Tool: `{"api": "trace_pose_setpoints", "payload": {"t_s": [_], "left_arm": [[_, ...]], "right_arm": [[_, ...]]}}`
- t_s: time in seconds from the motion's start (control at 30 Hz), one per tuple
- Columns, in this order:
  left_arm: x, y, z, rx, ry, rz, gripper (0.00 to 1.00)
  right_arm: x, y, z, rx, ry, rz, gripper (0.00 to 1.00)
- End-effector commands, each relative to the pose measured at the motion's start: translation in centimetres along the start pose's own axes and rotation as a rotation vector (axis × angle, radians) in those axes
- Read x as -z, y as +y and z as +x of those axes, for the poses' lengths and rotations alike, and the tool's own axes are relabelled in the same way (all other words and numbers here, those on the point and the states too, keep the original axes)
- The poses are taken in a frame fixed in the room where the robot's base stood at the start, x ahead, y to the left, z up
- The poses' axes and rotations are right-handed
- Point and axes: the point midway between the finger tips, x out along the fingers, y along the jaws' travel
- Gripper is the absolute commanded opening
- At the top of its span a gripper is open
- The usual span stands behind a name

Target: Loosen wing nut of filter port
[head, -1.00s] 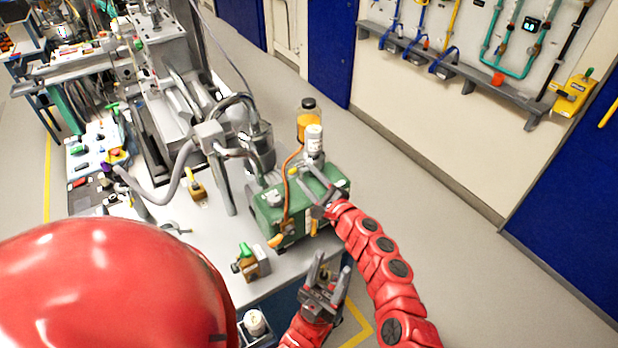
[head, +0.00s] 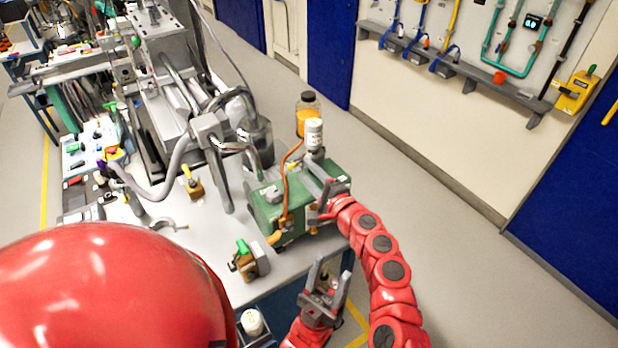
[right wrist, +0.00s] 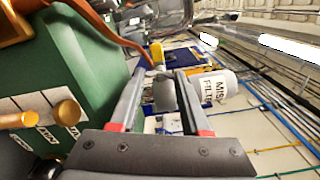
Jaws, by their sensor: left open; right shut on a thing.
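The green pump box (head: 268,212) stands at the bench's right end, with the white mist filter can (head: 313,133) above it. My right gripper (head: 320,203) is at the box's right side. In the right wrist view, its fingers (right wrist: 162,76) straddle a small grey piece (right wrist: 165,95), apparently the port's wing nut, beside the can lettered as a mist filter (right wrist: 217,87). The fingers hide much of it, and its wings cannot be made out. My left gripper (head: 322,288) is open and empty, lower down off the bench's front right corner.
An orange hose (head: 286,180) runs down the box's front. A brown block with a green knob (head: 246,262) stands near the bench edge. An amber bottle (head: 306,113) is behind the can. Floor to the right is clear.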

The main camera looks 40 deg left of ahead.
Motion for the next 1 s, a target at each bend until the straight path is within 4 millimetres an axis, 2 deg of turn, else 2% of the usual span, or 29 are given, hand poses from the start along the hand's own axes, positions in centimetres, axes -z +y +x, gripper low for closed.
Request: {"api": "trace_pose_setpoints", "payload": {"t_s": [0.03,0.3,0.87,0.9,1.0], "left_arm": [[-0.1,0.0,-0.7,0.000,0.000,0.000,0.50],[-0.3,0.1,-1.8,0.000,0.000,0.000,0.50],[-0.3,0.1,-2.0,0.000,0.000,0.000,0.50],[-0.3,0.1,-2.0,0.000,0.000,0.000,0.50],[-0.3,0.1,-2.0,0.000,0.000,0.000,0.50]], "right_arm": [[0.0,0.4,0.0,0.001,-0.001,-0.028,0.00],[0.1,0.1,0.0,0.001,0.002,-0.151,0.00],[0.0,0.1,0.0,-0.001,0.000,-0.191,0.00],[0.0,0.1,0.0,-0.001,0.000,-0.191,0.48],[0.0,0.1,0.0,-0.001,0.000,-0.191,0.66]]}}
